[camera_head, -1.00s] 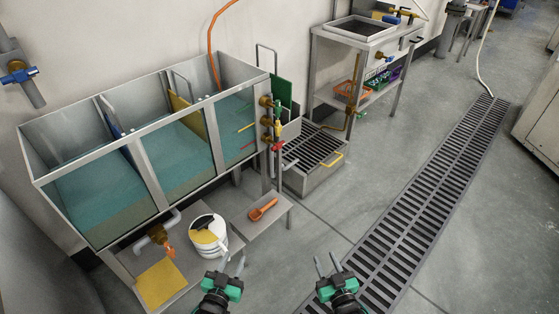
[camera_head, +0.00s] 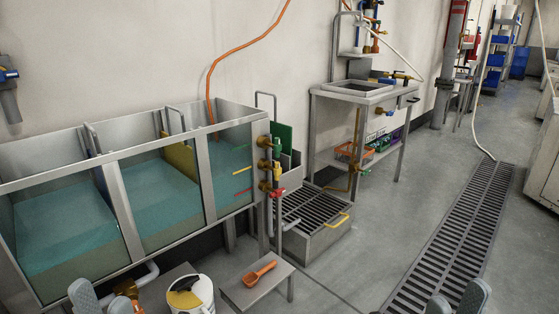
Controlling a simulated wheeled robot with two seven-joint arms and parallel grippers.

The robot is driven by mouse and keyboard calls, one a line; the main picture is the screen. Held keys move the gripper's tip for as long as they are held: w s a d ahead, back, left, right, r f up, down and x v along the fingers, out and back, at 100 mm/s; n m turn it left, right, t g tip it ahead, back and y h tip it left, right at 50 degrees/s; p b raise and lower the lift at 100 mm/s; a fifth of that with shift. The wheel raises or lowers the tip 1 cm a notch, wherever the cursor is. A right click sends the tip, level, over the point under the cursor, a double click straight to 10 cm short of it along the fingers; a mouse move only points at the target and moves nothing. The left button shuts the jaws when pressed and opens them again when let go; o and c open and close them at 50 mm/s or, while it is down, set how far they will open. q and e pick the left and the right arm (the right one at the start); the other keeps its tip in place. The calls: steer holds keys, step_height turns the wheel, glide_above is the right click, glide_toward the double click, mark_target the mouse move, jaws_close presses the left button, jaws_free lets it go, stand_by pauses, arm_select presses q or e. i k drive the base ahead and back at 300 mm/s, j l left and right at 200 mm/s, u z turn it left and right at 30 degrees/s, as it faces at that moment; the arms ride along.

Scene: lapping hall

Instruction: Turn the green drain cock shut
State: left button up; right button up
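Three brass cocks sit one above another at the right end of the glass-fronted tank (camera_head: 208,180). The top one has a green handle (camera_head: 277,146), the middle one a yellow handle (camera_head: 277,172), the bottom one a red handle (camera_head: 278,192). Another small green handle (camera_head: 366,172) sits by a brass pipe under the sink table. I cannot tell which green one is the drain cock, or how far either is turned. My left gripper (camera_head: 102,301) and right gripper (camera_head: 456,301) are at the bottom edge, fingers apart and empty, far from both handles.
A low stand (camera_head: 240,292) with an orange scoop (camera_head: 260,271) and a white bucket (camera_head: 202,292) are before the tank. A grated box (camera_head: 325,242) with a yellow handle stands between tank and sink table (camera_head: 352,98). The floor beside the drain grating (camera_head: 455,230) is clear.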

mark_target(277, 148)
steer(key=i+l, duration=0.3)
steer(key=i, duration=0.15)
steer(key=i+l+z, duration=0.1)
steer(key=i+l, duration=0.15)
steer(key=i, duration=0.2)
steer(key=i+l, duration=0.25)
steer(key=i, duration=0.2)
steer(key=i+l, duration=0.25)
steer(key=i, duration=0.25)
steer(key=z, duration=0.05)
